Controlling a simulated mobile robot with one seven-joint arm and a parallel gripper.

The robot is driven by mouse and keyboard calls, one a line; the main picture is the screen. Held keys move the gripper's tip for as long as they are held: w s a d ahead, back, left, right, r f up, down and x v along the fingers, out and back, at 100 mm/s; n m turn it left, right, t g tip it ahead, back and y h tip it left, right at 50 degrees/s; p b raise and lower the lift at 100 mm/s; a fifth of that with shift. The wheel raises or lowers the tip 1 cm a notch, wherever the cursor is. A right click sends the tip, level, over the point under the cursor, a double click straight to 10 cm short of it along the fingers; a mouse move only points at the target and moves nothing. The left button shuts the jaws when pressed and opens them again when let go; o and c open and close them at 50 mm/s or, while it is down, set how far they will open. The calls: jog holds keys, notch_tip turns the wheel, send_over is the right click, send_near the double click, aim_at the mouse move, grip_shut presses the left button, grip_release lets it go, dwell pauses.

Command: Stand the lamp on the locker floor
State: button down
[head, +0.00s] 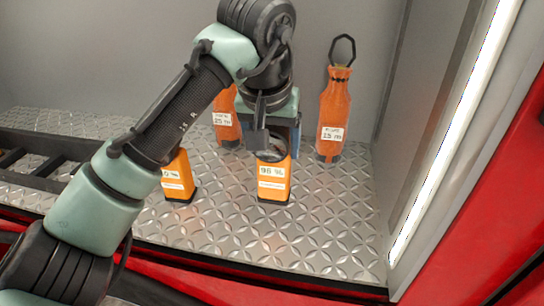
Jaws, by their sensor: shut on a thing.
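An orange lamp (273,181) with a white label reading about "96 %" is upright in the middle of the locker. My gripper (268,142) is above it, pointing down and shut on its dark upper part. The gripper hides much of the lamp's top. The lamp's dark base is at or very close to the metal locker floor (235,222); I cannot tell whether it touches. A second orange lamp (180,180), its label partly hidden and ending in "%", stands to the left, partly behind my arm.
Two orange bags stand behind: one at right (333,115) with a black loop, one partly hidden by my arm (226,118). A black rack (35,160) lies at left. A light strip (455,135) lines the right side. Floor right of the held lamp is clear.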

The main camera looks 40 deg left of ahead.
aim_at(274, 164)
jog(key=x, duration=0.2)
jog(key=p+x, duration=0.1)
jog(key=shift+s+d+f, duration=0.15)
jog(key=shift+s, duration=0.1)
jog(key=shift+s+f, duration=0.1)
jog(key=shift+f, duration=0.45)
grip_release()
jog(key=shift+f, duration=0.1)
jog(key=shift+d, duration=0.1)
jog(key=b+v, duration=0.3)
jog(key=v, duration=0.9)
